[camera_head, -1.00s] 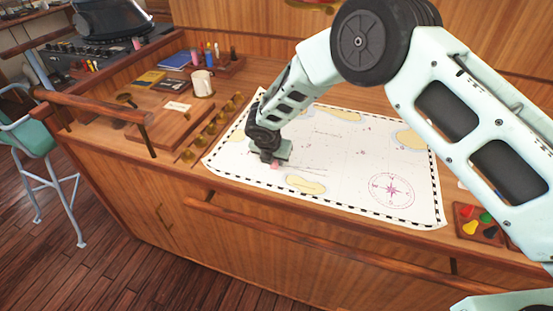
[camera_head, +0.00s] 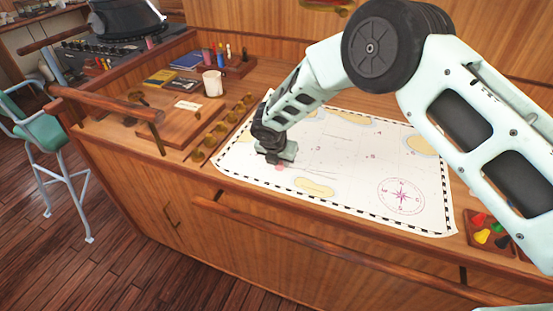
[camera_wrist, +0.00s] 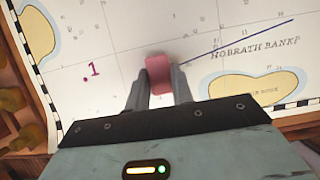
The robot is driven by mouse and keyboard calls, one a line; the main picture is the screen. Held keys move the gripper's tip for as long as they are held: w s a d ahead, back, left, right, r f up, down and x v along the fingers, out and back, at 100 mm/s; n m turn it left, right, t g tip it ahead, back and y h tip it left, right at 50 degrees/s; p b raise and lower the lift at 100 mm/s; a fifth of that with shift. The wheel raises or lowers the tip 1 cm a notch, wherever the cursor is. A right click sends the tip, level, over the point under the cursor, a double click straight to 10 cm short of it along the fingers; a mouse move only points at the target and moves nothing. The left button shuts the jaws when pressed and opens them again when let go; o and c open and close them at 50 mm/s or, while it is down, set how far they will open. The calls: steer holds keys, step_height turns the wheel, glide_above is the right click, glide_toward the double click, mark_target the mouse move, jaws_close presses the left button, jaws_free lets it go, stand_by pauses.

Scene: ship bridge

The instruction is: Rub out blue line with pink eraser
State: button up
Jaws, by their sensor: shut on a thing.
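My gripper (camera_wrist: 160,88) is shut on the pink eraser (camera_wrist: 158,72), which is between its two fingers over the chart. In the head view the gripper (camera_head: 275,157) is low over the left part of the chart (camera_head: 340,160), and a bit of pink shows under it. The blue line (camera_wrist: 235,40) runs up and right from close beside the eraser, above the printed words and a yellow island. Its lower left end is near the right finger. I cannot tell whether the eraser touches the paper.
Brass pieces (camera_head: 222,127) stand in a row left of the chart. A tray of coloured pieces (camera_head: 489,232) is at the right. A wooden rail (camera_head: 300,235) runs along the front.

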mark_target(308, 169)
steer(key=shift+s+d, duration=0.1)
steer(key=shift+d, duration=0.4)
steer(key=shift+s+d, duration=0.1)
steer(key=shift+d, duration=1.1)
steer(key=shift+d, duration=0.1)
steer(key=shift+s+d, duration=0.25)
steer(key=shift+d, duration=0.8)
steer(key=shift+s+d, duration=0.2)
steer(key=shift+d, duration=0.95)
